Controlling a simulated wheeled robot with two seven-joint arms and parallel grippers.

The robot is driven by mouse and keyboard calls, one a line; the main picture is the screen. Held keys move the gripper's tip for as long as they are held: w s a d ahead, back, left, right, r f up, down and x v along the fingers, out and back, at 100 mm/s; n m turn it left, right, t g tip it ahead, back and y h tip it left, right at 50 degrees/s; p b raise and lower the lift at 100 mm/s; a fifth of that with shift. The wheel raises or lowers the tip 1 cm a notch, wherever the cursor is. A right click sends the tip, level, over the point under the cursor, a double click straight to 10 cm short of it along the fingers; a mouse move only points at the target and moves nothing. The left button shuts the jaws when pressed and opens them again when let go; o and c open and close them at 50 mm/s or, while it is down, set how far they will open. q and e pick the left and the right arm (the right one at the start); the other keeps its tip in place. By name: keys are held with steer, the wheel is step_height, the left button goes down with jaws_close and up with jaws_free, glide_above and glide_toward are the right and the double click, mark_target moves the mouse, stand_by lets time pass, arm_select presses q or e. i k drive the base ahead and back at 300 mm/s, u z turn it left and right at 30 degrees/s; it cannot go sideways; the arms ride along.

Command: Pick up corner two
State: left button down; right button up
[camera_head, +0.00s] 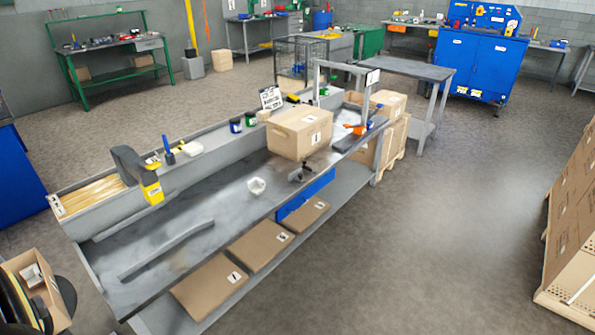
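Nothing in view is marked as corner two. A long grey strip (166,250) lies flat at the near left of the grey workbench (222,207), and I cannot tell if it is a corner piece. A small dark tool (300,173) is near the front edge, beside a closed cardboard box (300,132). Neither of my grippers is in view.
A yellow and black device (140,175) stands on the bench's rear ledge, with small jars (236,125) farther along. Flat cardboard sheets (210,286) lie on the lower shelf. Stacked cartons (572,225) stand at right. The floor (450,220) between is clear.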

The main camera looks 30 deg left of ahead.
mark_target(255, 186)
steer(key=u, duration=0.2)
steer(key=i, duration=1.8)
steer(key=u, duration=1.75)
steer(key=i, duration=0.85)
steer(key=u, duration=0.85)
